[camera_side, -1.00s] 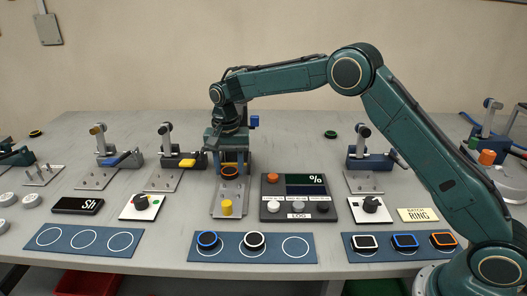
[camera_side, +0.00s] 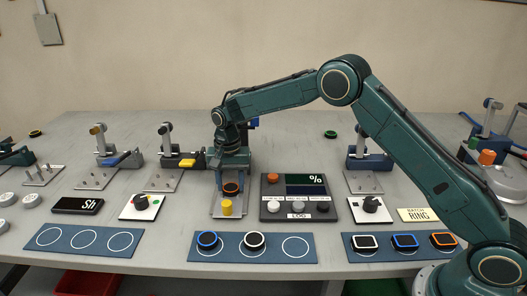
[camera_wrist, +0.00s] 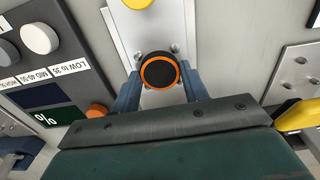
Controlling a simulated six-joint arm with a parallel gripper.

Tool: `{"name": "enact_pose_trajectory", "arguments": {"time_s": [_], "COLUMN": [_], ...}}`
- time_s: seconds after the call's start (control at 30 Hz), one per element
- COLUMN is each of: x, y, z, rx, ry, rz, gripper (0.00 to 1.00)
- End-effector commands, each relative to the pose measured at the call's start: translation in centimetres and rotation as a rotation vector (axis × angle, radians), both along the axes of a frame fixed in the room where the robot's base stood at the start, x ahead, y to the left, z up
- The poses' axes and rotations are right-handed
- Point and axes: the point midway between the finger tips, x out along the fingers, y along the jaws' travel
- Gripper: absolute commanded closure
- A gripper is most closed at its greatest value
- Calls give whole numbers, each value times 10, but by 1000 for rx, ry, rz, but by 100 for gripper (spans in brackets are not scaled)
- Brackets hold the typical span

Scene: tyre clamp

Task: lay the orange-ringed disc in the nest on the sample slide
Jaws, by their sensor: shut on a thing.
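The orange-ringed disc (camera_side: 231,188), black with an orange rim, is between the fingers of my gripper (camera_side: 231,184). In the wrist view the disc (camera_wrist: 160,71) lies flat between the two blue fingers, which are shut on it. The sample slide (camera_side: 229,211) is a pale metal plate with a yellow knob (camera_side: 227,208) at its near end. The disc is low over the slide's middle. Small pins on the slide (camera_wrist: 122,27) show around the disc in the wrist view. The nest itself is hidden under the disc, and I cannot tell whether the disc touches it.
A dark control box (camera_side: 298,197) with an orange button and % display stands close right of the slide. A white dial plate (camera_side: 142,206) and a yellow-handled clamp (camera_side: 184,161) are to the left. Blue mats with rings (camera_side: 268,255) lie along the front edge.

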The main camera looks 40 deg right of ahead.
Motion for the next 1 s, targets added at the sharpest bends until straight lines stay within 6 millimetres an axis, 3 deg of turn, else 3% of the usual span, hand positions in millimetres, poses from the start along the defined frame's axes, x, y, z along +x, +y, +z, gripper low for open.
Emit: {"name": "enact_pose_trajectory", "arguments": {"time_s": [0.07, 0.1, 0.2, 0.67, 1.0], "x": [0, 0, 0, 0, 1], "y": [0, 0, 0, 0, 0], "z": [-2, -2, -2, 3, 42], "rx": [0, 0, 0, 0, 1], "ry": [1, 1, 1, -1, -4], "rz": [0, 0, 0, 0, 0], "gripper": [79, 52, 34, 34, 34]}}
